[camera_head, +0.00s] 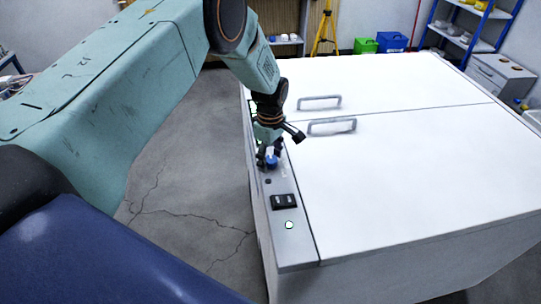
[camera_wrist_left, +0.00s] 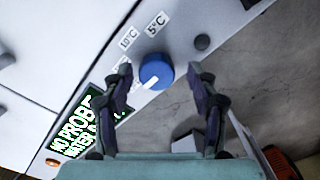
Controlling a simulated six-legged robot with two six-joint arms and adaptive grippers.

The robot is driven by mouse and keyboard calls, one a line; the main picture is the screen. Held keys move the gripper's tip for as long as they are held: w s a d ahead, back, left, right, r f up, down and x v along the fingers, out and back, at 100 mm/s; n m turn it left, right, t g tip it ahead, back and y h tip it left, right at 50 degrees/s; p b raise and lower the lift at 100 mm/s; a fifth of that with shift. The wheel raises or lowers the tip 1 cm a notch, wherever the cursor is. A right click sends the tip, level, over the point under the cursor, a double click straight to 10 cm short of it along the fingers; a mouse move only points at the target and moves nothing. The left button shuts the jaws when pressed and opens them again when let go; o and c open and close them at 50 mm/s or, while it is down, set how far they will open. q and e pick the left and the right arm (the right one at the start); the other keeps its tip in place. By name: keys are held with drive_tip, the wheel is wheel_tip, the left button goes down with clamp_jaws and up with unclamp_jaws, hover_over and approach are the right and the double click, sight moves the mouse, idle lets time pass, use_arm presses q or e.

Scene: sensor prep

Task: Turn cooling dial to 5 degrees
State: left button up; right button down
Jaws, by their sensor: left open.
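The cooling dial (camera_wrist_left: 156,71) is a round blue knob with a white pointer mark, on the light panel of a white chest. In the left wrist view the mark points to the lower left, away from the 5°C label (camera_wrist_left: 157,24). The 10°C label (camera_wrist_left: 129,38) is beside it; another label is partly hidden by a finger. My left gripper (camera_wrist_left: 160,78) is open, its fingers on either side of the dial; I cannot tell whether they touch it. In the head view the gripper (camera_head: 268,153) is over the blue dial (camera_head: 271,162). My right gripper is not in view.
A display (camera_wrist_left: 85,125) with green text reading "NO PROBE" and "WATER" is on the panel, left of the dial. The chest's white lids (camera_head: 420,160) have two grey handles (camera_head: 332,126). Cracked floor (camera_head: 190,200) lies left of the chest. Blue shelves (camera_head: 470,30) stand at the back right.

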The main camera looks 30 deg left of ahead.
use_arm(q)
drive_tip(key=shift+w, duration=0.15)
drive_tip(key=shift+c, duration=0.3)
drive_tip(key=shift+w+d, duration=0.1)
drive_tip(key=c, duration=1.1)
